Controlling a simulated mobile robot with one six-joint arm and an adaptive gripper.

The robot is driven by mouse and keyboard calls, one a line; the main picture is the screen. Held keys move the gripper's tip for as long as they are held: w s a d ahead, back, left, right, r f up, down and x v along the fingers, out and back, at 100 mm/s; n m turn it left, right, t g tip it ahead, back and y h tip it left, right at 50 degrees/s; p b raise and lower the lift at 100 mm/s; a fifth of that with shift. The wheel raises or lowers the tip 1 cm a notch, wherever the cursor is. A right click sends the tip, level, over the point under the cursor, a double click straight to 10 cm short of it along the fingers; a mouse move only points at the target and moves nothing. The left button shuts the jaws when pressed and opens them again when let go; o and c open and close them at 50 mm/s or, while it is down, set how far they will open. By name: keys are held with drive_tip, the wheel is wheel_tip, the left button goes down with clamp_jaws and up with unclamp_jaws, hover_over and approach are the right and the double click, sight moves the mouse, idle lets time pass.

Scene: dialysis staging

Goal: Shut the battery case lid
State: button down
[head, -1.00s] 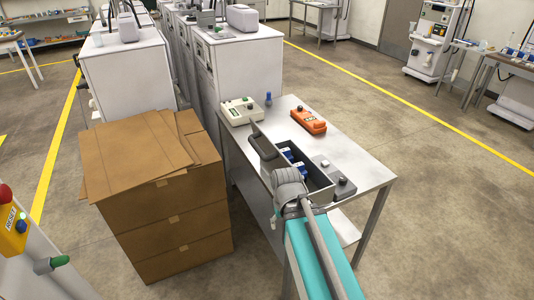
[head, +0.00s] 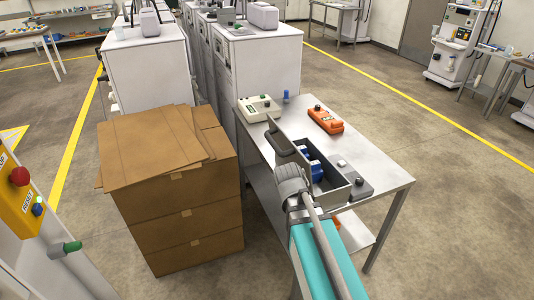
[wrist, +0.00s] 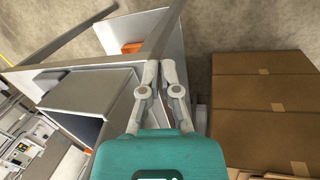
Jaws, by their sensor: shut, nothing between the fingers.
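The grey battery case (head: 337,193) stands open on the metal table, with blue batteries (head: 317,168) inside. Its lid (head: 287,137) stands up along the case's left side, and a dark grey piece shows at its left face. My arm reaches in from the bottom and its wrist hides the near left corner of the case. In the wrist view my gripper (wrist: 160,68) has its fingers together and empty, beside a grey box-like surface that may be part of the case. I cannot tell whether they touch the lid.
An orange device (head: 326,120) and a cream box (head: 259,108) stand at the table's back. Stacked cardboard boxes (head: 188,215) stand close left of the table, also seen in the wrist view (wrist: 265,90). The floor right of the table is clear.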

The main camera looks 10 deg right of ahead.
drive_tip(key=w+a+r+n+t+h+b, duration=0.15)
drive_tip(key=w+a+h+b, duration=0.25)
drive_tip(key=w+h+b, duration=0.65)
drive_tip(key=w+a+r+t+h+b, duration=0.1)
drive_tip(key=w+a+r+h+b, duration=0.1)
drive_tip(key=a, duration=0.3)
drive_tip(key=w+a+r+t+h+b, duration=0.1)
drive_tip(key=w+a+r+h+b, duration=0.1)
drive_tip(key=a, duration=0.4)
drive_tip(key=w+a+r+t+h+b, duration=0.1)
drive_tip(key=w+a+r+t+h, duration=0.1)
drive_tip(key=a, duration=0.4)
drive_tip(key=shift+w+r+h+b, duration=0.15)
drive_tip(key=shift+w+h+b, duration=0.3)
drive_tip(key=shift+h, duration=0.8)
drive_tip(key=shift+w+d+n, duration=0.1)
drive_tip(key=shift+n, duration=0.15)
drive_tip(key=p+x, duration=0.5)
drive_tip(key=x, duration=0.8)
drive_tip(key=shift+d, duration=0.35)
drive_tip(key=shift+w+r, duration=0.15)
drive_tip(key=shift+r, duration=0.05)
